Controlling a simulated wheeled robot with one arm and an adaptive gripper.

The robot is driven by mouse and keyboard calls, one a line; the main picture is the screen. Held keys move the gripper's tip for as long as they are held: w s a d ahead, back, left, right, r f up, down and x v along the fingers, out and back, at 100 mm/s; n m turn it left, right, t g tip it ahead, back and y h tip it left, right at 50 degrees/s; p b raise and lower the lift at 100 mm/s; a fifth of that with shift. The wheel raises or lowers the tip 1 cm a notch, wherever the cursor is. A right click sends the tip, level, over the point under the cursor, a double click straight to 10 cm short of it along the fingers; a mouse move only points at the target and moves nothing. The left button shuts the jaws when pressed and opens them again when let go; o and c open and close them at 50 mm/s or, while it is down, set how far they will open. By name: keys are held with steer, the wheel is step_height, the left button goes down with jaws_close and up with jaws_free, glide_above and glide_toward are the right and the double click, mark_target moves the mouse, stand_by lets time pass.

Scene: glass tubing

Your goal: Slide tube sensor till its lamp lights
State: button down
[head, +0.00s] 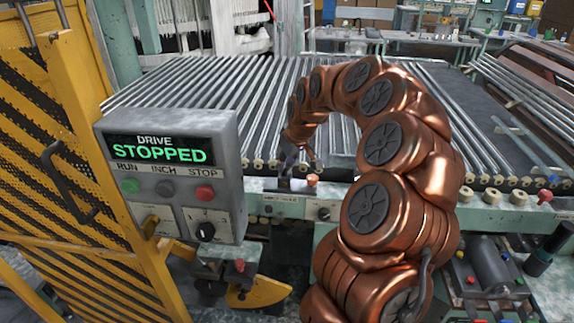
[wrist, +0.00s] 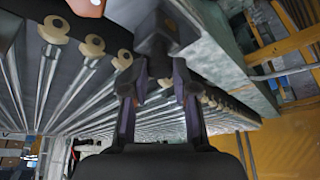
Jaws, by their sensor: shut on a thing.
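In the wrist view a dark block (wrist: 157,38) stands at my gripper's fingertips. My gripper (head: 301,160) reaches down to the rail from behind my arm's curve. In the wrist view my gripper (wrist: 157,85) has its two fingers on either side of the block's lower part and is shut on it. No lit lamp can be made out on the sensor. Glass tubes (head: 225,90) lie in parallel rows behind it.
Pale rollers (head: 517,196) line the rail. A dark cylindrical unit (head: 490,268) sits at lower right.

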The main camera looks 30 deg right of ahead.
steer(key=shift+w+a, duration=0.1)
steer(key=c, duration=0.9)
jaws_free()
steer(key=v, duration=1.2)
steer(key=shift+w, duration=0.1)
